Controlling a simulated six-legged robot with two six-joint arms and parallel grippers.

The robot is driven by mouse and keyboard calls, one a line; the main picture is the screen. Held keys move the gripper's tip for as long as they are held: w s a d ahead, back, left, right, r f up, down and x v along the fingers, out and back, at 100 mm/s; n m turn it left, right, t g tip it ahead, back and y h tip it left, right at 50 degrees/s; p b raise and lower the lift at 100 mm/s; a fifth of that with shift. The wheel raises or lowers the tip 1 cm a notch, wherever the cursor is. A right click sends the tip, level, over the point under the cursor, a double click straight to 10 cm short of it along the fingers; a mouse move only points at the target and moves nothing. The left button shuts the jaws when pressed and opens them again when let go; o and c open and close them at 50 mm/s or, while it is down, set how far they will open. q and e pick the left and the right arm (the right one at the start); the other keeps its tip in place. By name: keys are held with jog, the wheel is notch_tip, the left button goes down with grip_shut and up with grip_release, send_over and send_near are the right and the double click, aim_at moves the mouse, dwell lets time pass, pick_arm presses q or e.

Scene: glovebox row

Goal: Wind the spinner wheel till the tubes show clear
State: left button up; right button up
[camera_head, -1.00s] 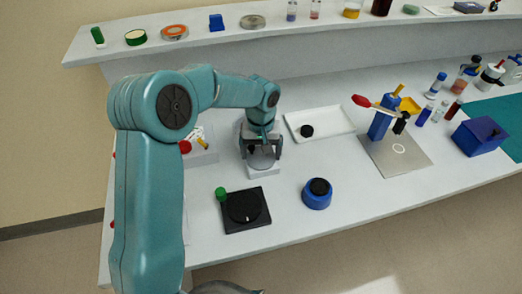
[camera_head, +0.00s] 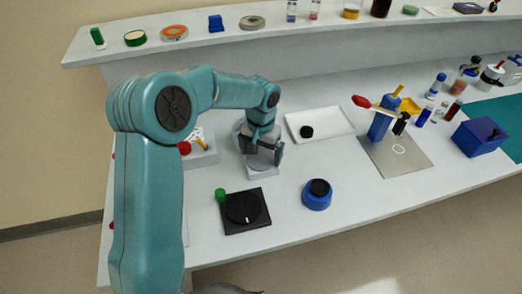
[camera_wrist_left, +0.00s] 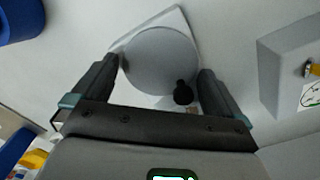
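The spinner wheel is a pale grey round disc (camera_wrist_left: 160,60) on a light grey base (camera_head: 264,172). A small black knob (camera_wrist_left: 183,92) stands near the disc's edge. My left gripper (camera_head: 263,150) is at the spinner, pointing down. In the left wrist view its two fingers (camera_wrist_left: 160,82) are wide apart, with the disc beyond them. The knob shows between the fingers, close to the right one; I cannot tell whether they touch. The gripper hides part of the disc in the head view. I cannot make out any tubes in the spinner. My right gripper is not in view.
A black plate with a dial (camera_head: 243,207) and a blue round pot (camera_head: 317,194) stand in front. A white tray (camera_head: 330,122) is to the right, and a pale box (camera_head: 201,152) is close on the left. A shelf (camera_head: 300,36) runs behind.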

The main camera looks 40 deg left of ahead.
aim_at(261, 157)
pick_arm(q)
notch_tip(261, 157, up, 16)
jog(key=shift+r, duration=0.15)
jog(key=shift+s, duration=0.1)
dwell(0.5)
